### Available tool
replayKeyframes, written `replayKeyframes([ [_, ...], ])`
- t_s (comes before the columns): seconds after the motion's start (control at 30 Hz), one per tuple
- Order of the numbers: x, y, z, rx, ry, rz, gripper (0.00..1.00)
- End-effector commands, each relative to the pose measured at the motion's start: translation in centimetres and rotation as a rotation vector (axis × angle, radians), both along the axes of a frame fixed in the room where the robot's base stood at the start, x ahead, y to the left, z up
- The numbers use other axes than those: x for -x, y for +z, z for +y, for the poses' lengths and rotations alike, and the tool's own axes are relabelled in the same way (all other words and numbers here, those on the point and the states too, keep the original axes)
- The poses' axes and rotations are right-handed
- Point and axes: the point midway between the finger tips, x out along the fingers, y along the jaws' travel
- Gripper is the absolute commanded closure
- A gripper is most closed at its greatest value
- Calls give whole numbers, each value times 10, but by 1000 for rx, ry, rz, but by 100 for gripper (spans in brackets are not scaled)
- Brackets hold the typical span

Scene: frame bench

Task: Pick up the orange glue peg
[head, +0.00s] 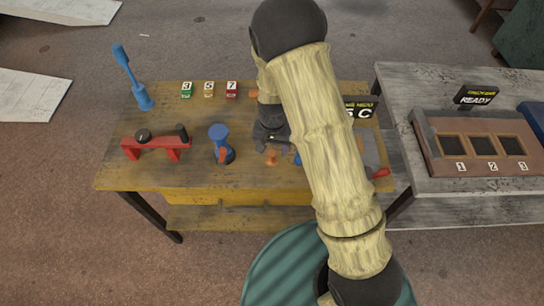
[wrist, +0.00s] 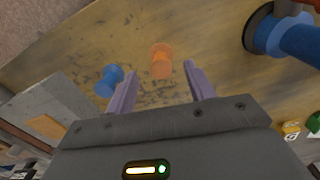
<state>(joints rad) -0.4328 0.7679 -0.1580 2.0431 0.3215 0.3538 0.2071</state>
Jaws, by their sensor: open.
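The orange glue peg (head: 271,158) is on the worn yellow-and-wood bench, just in front of my gripper (head: 268,139). In the wrist view the orange peg (wrist: 161,61) shows between the tips of the two purple fingers and slightly beyond them. My gripper (wrist: 160,72) is open, with a gap on both sides of the peg; no contact shows. A similar blue peg (wrist: 108,81) stands just outside the left finger. It is partly hidden by my arm in the head view (head: 297,158). I cannot tell the height of the fingertips over the bench.
A blue stand (head: 220,143) is left of my gripper; its round base (wrist: 262,30) shows in the wrist view. A red rack (head: 157,145) stands farther left.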

Motion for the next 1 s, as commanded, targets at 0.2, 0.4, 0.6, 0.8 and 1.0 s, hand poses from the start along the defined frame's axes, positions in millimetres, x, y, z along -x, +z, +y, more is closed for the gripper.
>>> replayKeyframes([
  [0.2,3,-27,1,1,-1,4,46],
  [0.4,2,-42,2,0,-1,0,46],
  [0.6,2,-43,2,0,-1,0,46],
  [0.8,2,-43,2,0,-1,0,46],
  [1.0,2,-43,2,0,-1,0,62],
])
